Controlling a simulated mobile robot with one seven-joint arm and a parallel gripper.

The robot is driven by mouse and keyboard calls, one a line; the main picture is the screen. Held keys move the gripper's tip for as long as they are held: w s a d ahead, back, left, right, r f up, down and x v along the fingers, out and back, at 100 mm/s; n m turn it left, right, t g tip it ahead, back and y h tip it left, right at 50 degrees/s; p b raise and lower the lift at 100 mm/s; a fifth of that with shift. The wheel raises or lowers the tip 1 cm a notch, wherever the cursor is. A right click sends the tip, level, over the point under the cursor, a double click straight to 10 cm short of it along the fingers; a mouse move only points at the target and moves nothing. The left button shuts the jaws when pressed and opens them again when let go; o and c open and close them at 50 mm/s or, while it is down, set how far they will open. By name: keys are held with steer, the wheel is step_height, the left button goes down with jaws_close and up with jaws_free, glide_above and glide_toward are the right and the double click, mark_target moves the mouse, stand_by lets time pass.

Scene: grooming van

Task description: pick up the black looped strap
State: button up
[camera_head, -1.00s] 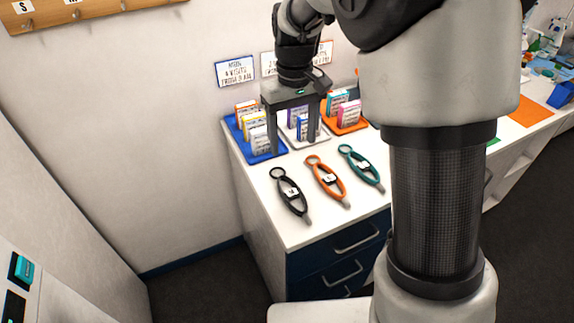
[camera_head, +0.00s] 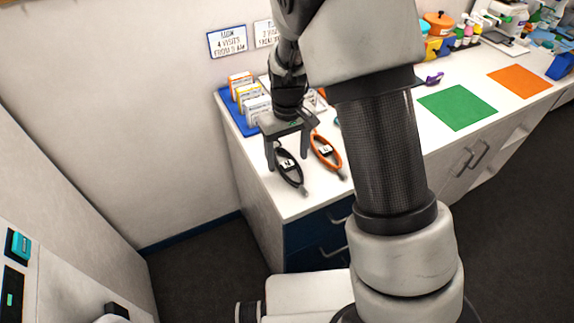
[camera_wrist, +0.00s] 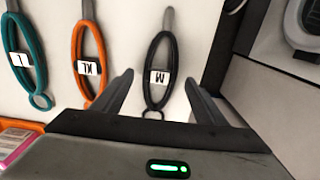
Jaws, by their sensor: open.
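The black looped strap (camera_head: 299,176) lies flat on the white counter, with a white tag marked M. In the wrist view the black strap (camera_wrist: 174,59) lies ahead of my gripper, its small ring end between the two fingers. My gripper (camera_head: 291,165) is open and empty, above the ring end of the strap; I cannot tell the exact height. In the wrist view my gripper (camera_wrist: 160,88) has one finger on each side of the strap.
An orange strap (camera_wrist: 89,55) lies beside the black one, and a teal strap (camera_wrist: 28,58) beyond it. A blue tray (camera_head: 228,102) with boxes stands behind. A green mat (camera_head: 457,107) and an orange mat (camera_head: 520,82) lie farther right. The counter's left edge is close.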

mark_target(288, 164)
steer(key=shift+f, duration=0.9)
steer(key=shift+c, duration=0.5)
steer(key=c, duration=1.1)
steer(key=shift+r, duration=0.15)
step_height(288, 164, up, 10)
steer(key=shift+f+p, duration=0.1)
steer(key=shift+p, duration=0.2)
